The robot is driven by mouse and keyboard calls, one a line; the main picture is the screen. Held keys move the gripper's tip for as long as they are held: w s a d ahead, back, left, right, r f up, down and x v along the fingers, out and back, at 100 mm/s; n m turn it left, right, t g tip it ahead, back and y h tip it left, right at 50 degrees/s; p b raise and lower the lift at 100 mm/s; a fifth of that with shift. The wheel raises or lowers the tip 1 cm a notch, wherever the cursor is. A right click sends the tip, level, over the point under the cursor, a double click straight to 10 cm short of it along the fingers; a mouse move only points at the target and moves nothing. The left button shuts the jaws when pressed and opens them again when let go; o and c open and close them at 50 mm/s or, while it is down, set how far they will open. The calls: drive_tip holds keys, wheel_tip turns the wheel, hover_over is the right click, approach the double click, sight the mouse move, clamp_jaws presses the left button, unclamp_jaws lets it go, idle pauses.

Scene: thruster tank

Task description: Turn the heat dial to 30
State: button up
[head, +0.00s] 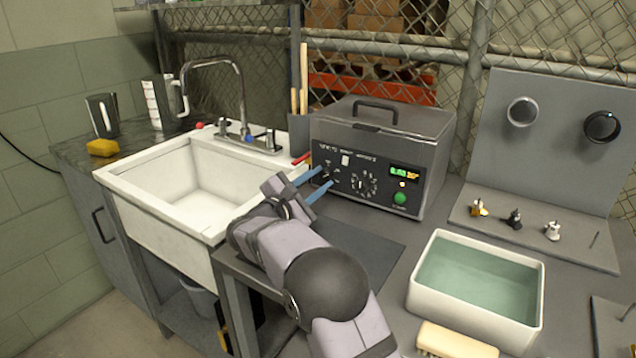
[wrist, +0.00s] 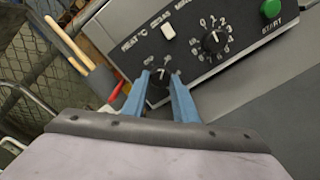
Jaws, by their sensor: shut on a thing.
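The cleaner unit (head: 375,150) is a dark grey box with a black front panel. Its heat dial (wrist: 160,73) is a small black knob with a white mark, under the label "HEAT °C" in the wrist view. My gripper (head: 329,177) reaches the panel's left part from the front. Its two blue fingers (wrist: 160,82) are closed on the heat dial, one on each side. The fingers hide part of the dial and its scale, and I cannot read its setting. In the head view the dial is too small to make out.
A larger numbered dial (wrist: 213,41) and a green START button (wrist: 271,8) sit to the right on the panel. A white switch (wrist: 168,32) is above the heat dial. A sink (head: 200,185) is left; a water-filled tub (head: 475,315) stands front right.

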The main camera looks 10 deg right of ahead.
drive_tip(key=o, duration=1.1)
drive_tip(key=shift+b+v, duration=0.35)
drive_tip(key=shift+v, duration=3.35)
